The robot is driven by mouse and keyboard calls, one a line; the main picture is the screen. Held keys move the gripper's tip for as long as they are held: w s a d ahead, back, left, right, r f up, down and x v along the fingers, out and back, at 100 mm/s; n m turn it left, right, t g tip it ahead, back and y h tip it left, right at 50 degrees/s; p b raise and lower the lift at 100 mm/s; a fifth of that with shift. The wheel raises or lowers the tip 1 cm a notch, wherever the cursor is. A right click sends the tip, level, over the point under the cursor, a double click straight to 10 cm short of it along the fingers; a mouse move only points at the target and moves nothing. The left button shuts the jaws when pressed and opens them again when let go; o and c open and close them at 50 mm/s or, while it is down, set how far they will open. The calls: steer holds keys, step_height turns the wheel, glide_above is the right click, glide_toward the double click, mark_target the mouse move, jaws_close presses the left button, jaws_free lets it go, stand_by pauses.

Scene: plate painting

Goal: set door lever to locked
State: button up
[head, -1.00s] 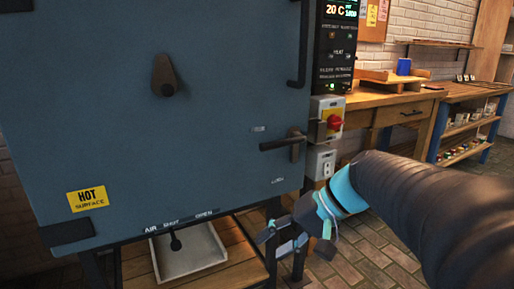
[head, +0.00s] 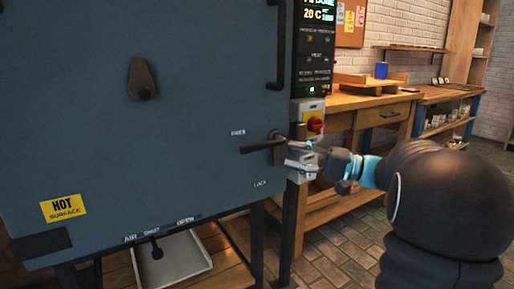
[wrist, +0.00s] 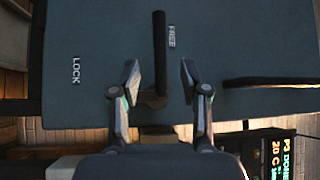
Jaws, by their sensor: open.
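The dark door lever (head: 256,148) is on the right edge of the blue kiln door (head: 80,110). It lies about level, its free end pointing left toward the label FREE (head: 238,132). The label LOCK (head: 260,184) is below it. My gripper (head: 298,156) is open just right of the lever's pivot, fingers pointing at the door. In the wrist view the lever (wrist: 160,50) shows between the two fingertips (wrist: 160,80), with a gap on both sides. I cannot tell how deep the fingers reach around it. FREE (wrist: 172,37) and LOCK (wrist: 75,70) also show there.
A red rotary switch (head: 315,125) on a yellow plate is just above my gripper. A vertical door handle (head: 280,50) is higher up, and shows in the wrist view (wrist: 270,82). A wooden workbench (head: 350,118) stands at right. A tray (head: 175,262) is below the door.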

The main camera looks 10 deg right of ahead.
mark_target(262, 149)
steer(key=x, duration=1)
steer(key=shift+s+p, duration=0.1)
steer(key=shift+p, duration=0.25)
jaws_close()
